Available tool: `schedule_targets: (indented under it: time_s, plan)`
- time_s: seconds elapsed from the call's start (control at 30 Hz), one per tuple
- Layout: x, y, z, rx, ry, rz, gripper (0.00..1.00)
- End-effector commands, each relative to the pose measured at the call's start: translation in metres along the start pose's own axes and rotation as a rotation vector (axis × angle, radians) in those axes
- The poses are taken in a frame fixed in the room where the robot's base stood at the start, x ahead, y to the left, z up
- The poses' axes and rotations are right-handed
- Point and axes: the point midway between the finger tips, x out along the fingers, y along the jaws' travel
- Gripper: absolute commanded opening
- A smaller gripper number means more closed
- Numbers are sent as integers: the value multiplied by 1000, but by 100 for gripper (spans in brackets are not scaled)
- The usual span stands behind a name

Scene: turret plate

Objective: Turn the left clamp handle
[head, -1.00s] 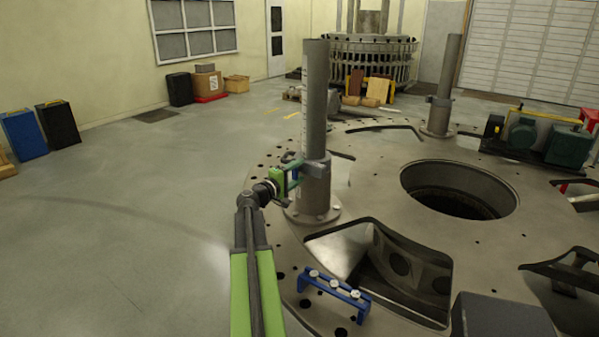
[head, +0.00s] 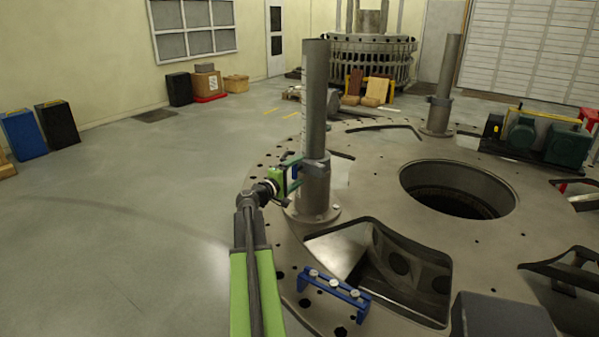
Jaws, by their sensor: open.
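The left clamp (head: 316,166) is a grey collar around the tall left post (head: 315,105), which stands upright on a round flange on the turret plate (head: 375,165). A short dark bar (head: 291,155), which looks like the clamp handle, sticks out from the collar's left side, close to my jaws. My gripper (head: 298,175), green with dark fingers, is just left of the post at collar height. Its jaws are open and point right towards the clamp. I cannot tell whether the fingers touch the handle or straddle it.
A second post (head: 442,85) with a clamp stands further back on the right. A blue fixture (head: 334,286) sits on the near plate edge. The plate has a large round hole (head: 457,190) and cut-outs. A green motor unit (head: 545,138) is at right.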

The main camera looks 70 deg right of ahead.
Motion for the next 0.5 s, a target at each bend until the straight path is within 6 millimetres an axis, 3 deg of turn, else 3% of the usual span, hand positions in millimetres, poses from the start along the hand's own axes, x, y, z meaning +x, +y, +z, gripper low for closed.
schedule_targets:
  time_s: [0.17, 0.5]
  plan:
    - [-22, 0, 1, 0, 3, 0, 78]
    - [-117, 0, 4, 0, 4, 0, 78]
